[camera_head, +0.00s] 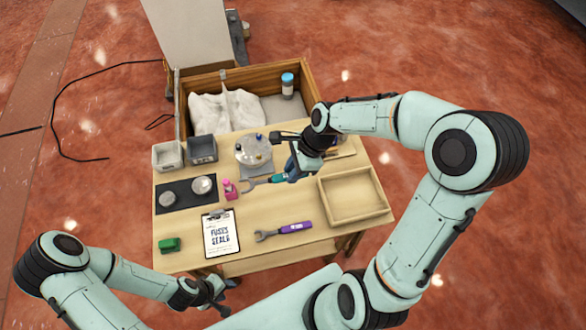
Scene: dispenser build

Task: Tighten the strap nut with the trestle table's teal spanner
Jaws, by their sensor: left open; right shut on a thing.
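The teal spanner (278,178) is in my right gripper (294,171), which is shut on its handle. Its grey open-ended head (249,184) points left over the trestle table (268,208), between the pink bottle and the round clear part. I cannot tell whether the spanner touches the tabletop. My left gripper (222,291) is open and empty, low in front of the table's front left edge. I cannot make out the strap nut. A round clear part (253,150) with small coloured knobs stands at the table's back middle, partly beside my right wrist.
A purple spanner (286,231) lies near the front edge. A clipboard (220,233), green block (170,244), pink bottle (229,190), dark mat (174,201) and two bins (203,149) fill the left. A wooden tray (377,209) stands right. A crate (308,83) stands behind.

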